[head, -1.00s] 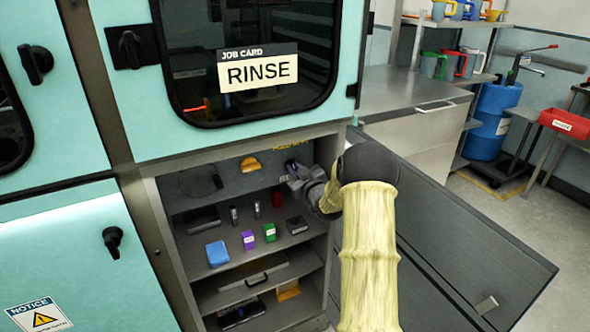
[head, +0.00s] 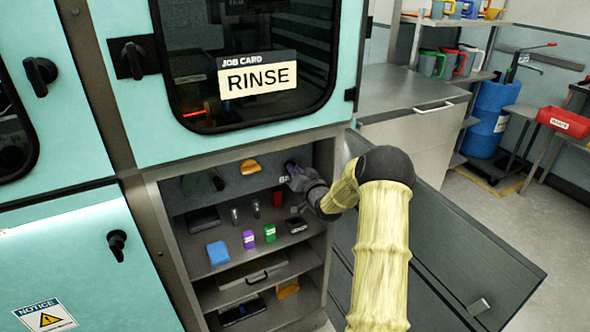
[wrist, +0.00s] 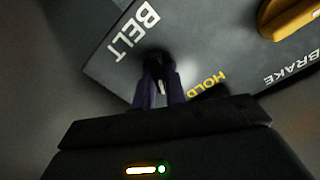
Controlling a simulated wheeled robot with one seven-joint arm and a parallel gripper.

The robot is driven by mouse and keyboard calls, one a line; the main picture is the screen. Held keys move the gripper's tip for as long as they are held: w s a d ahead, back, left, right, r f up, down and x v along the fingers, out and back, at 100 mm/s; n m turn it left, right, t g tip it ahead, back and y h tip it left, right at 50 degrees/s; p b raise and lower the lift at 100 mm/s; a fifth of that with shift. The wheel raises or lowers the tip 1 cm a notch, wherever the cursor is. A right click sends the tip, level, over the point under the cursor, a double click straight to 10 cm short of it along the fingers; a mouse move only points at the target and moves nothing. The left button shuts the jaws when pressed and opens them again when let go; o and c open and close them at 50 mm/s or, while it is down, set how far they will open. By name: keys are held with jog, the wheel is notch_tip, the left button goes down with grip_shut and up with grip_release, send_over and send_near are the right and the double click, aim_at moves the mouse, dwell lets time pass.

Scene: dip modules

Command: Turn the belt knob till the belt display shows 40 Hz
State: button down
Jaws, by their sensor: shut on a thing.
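The belt knob (wrist: 158,62) is a dark knob beside the white word BELT on a grey panel, partly hidden by my fingers. My gripper (wrist: 159,88) is shut on it, one finger on either side, and a pale mark shows between the fingers. In the head view, my gripper (head: 291,168) is at the upper right of the open cabinet, against its back panel, and covers the knob. I cannot see a belt display reading in either view.
An orange brake knob (wrist: 292,16) is near the belt knob, with yellow HOLD lettering between. Below are shelves with a blue block (head: 218,252), a purple box (head: 249,239) and a green box (head: 270,233). The open cabinet door (head: 440,250) is to the right.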

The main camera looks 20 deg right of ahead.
jog(key=shift+d+m, duration=0.1)
jog(key=shift+m, duration=0.2)
jog(key=c, duration=1.4)
grip_release()
jog(key=shift+c, duration=0.2)
jog(key=shift+s, duration=0.1)
jog(key=s, duration=1.7)
jog(key=shift+s+d, duration=0.15)
jog(key=shift+d, duration=0.1)
jog(key=shift+a, duration=0.1)
